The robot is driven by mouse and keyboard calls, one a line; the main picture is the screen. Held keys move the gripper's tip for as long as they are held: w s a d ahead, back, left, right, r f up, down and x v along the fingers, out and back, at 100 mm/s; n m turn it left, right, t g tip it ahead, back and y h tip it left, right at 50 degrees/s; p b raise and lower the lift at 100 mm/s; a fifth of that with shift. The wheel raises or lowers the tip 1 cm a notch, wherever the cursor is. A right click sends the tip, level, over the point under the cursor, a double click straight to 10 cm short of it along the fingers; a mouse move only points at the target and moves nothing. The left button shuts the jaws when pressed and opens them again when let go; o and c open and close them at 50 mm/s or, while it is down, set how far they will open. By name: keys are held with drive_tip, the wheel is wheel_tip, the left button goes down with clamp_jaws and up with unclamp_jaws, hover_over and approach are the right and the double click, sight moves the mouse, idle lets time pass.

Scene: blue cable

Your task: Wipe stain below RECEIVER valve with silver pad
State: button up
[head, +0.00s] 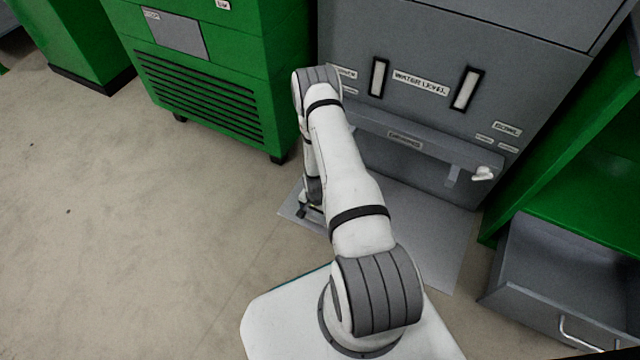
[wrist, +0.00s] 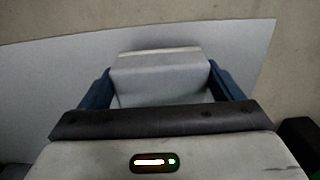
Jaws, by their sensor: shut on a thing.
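In the wrist view my gripper (wrist: 160,84) has its blue fingers on either side of a silver-grey pad (wrist: 160,62) and is shut on it. The pad is over a pale grey floor sheet (wrist: 55,80); I cannot tell whether they touch. In the head view my gripper (head: 311,210) is low over the left end of this sheet (head: 425,240), in front of the grey machine (head: 400,150). My arm hides the left part of the machine's front, including part of a label (head: 345,72) there. The valve at that side and any stain are not visible.
A white valve handle (head: 483,174) shows at the machine's right, below a BOWL label (head: 507,129). A green vented cabinet (head: 205,95) stands left. An open grey drawer (head: 560,280) juts out at the right. The floor (head: 130,230) at the left is clear.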

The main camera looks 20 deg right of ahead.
drive_tip(key=shift+d+r+p, duration=0.1)
drive_tip(key=shift+r+p, duration=1.35)
drive_tip(key=shift+r, duration=1.15)
